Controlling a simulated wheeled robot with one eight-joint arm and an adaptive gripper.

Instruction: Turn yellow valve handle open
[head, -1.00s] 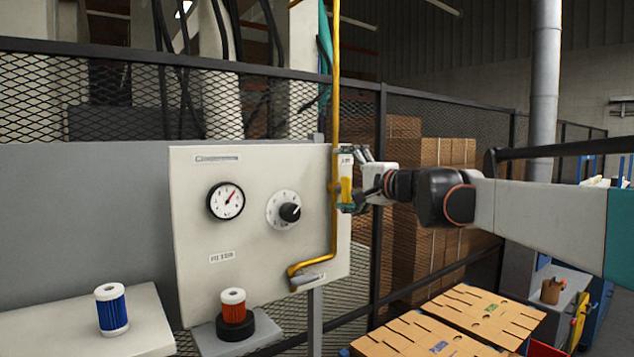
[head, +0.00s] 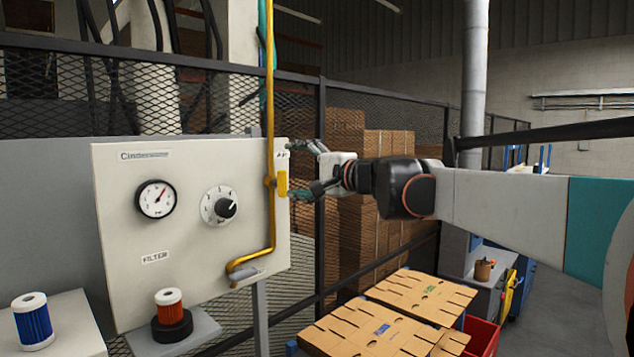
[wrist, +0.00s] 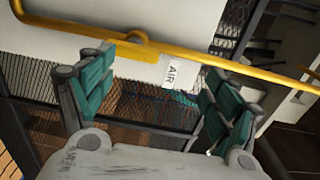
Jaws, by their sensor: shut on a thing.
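The yellow valve handle (head: 282,183) stands roughly upright on the yellow pipe (head: 270,100) at the white panel's right edge. It also shows in the wrist view (wrist: 128,42), by the left fingertip. My gripper (head: 300,170) comes from the right, its teal fingers spread one above the other. The lower fingertip is close to the handle; I cannot tell if they touch. In the wrist view my gripper (wrist: 165,80) has its fingers wide apart, with nothing visible held between the pads. The AIR label (wrist: 172,72) shows beyond the gap.
The white panel (head: 120,230) carries a gauge (head: 156,199) and a dial (head: 220,206). A red filter (head: 170,307) and a blue filter (head: 32,318) stand below. A mesh fence (head: 400,118) and stacked boxes (head: 345,220) are behind my gripper. Flat cardboard (head: 370,330) lies below.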

